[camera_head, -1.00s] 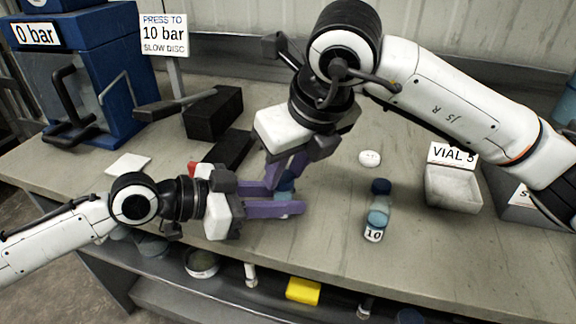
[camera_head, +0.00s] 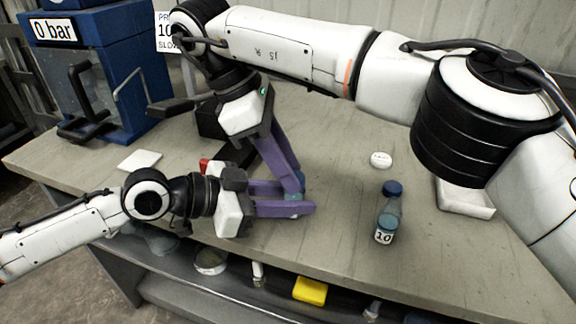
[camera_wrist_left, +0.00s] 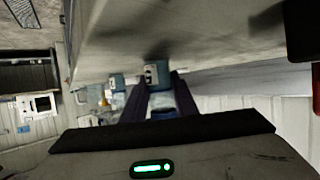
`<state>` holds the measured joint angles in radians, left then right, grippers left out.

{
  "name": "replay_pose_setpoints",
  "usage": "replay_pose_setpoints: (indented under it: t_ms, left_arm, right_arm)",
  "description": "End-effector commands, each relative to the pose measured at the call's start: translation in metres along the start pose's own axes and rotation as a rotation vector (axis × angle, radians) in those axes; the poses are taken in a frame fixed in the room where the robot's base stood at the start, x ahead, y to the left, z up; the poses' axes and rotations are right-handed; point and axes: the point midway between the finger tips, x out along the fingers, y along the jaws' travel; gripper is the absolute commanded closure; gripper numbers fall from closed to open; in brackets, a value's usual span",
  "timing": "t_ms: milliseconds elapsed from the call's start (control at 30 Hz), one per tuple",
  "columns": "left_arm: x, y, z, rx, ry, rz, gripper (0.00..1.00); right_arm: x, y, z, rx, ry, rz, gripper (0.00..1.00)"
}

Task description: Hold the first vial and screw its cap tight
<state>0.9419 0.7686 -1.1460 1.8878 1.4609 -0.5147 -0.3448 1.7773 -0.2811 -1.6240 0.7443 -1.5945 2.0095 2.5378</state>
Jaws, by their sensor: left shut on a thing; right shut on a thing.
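The first vial (camera_head: 295,197) is mostly hidden between my grippers, a little blue showing above the bench. My left gripper (camera_head: 290,198), with purple fingers, comes in from the left and is shut around it. In the left wrist view (camera_wrist_left: 160,95), the blue vial with a pale label stands between the two fingers. My right gripper (camera_head: 297,186) reaches down from above, its fingertips shut at the vial's top. The cap is covered by these fingers, so its seating cannot be seen. A second vial (camera_head: 388,215) labelled 10, blue-capped, stands apart to the right.
A small white disc (camera_head: 381,160) lies on the bench (camera_head: 335,240). A white tray (camera_head: 465,200) at right is partly behind my right arm. A blue press (camera_head: 100,75) reading 0 bar stands at back left. A yellow block (camera_head: 310,290) lies on the lower shelf.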

Motion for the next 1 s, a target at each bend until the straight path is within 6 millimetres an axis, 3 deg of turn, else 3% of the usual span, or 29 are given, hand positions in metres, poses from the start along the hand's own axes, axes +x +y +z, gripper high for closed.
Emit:
replay_pose_setpoints:
  t_ms: [400,433,533,833,1000]
  left_arm:
    - [0.0,-0.001,0.0,-0.002,0.0,-0.001,1.0]
    - [0.0,-0.001,0.0,-0.002,0.0,-0.001,1.0]
    - [0.0,-0.001,0.0,-0.001,0.0,-0.001,1.0]
    - [0.0,0.0,0.0,-0.001,0.0,0.0,1.0]
    - [0.0,0.0,0.0,-0.001,0.0,0.0,1.0]
  right_arm:
    - [-0.001,0.0,-0.001,0.068,0.005,-0.03,0.91]
    - [-0.001,0.0,-0.001,0.068,0.005,-0.03,0.69]
    - [-0.001,0.0,-0.001,0.067,0.005,-0.029,0.52]
    - [-0.002,0.001,0.001,0.068,0.003,-0.028,0.52]
    - [-0.021,0.002,0.009,0.072,0.002,-0.023,0.52]
